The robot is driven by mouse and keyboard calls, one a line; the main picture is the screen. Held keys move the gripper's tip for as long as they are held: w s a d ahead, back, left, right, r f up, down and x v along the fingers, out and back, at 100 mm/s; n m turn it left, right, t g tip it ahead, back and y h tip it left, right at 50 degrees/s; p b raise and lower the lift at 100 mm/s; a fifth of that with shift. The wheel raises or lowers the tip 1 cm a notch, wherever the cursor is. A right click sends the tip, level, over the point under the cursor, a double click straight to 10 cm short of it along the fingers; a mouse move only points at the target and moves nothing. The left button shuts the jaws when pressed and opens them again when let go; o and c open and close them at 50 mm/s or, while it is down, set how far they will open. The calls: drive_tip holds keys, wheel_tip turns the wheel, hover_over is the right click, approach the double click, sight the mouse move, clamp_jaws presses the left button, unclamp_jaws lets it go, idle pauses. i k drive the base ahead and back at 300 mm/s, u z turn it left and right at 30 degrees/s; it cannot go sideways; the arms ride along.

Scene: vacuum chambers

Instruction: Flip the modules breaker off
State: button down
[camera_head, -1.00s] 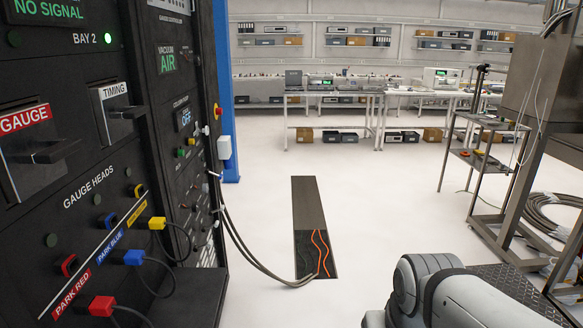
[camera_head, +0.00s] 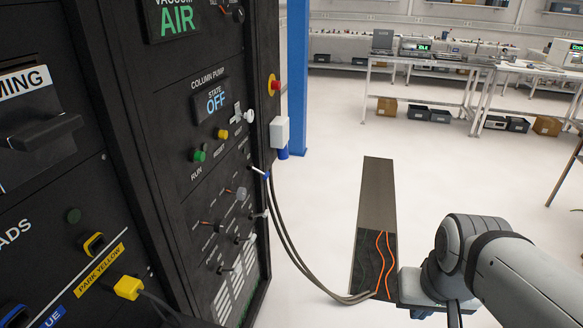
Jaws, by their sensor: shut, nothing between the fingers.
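The black rack on the left carries a lower panel with several small levers (camera_head: 240,192), some with orange marks beside them. Their labels are too small to read, so I cannot tell which one is the modules breaker or how it is set. My gripper (camera_head: 455,314) is at the bottom right, below my pale arm, pointing down at the picture's lower edge. Its dark fingers look shut and empty, and their tips are partly cut off. It is well to the right of the rack, apart from it and touching nothing that I can see.
The column pump panel (camera_head: 211,100) reads OFF above a green run button (camera_head: 199,156). A red emergency button (camera_head: 275,85) and white box (camera_head: 279,132) project from the rack's edge. Hoses (camera_head: 290,240) run to a floor channel (camera_head: 375,195). Open floor lies between rack and benches.

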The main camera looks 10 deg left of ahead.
sight(259, 215)
drive_tip(key=u, duration=0.2)
drive_tip(key=i, duration=0.85)
drive_tip(key=u, duration=0.3)
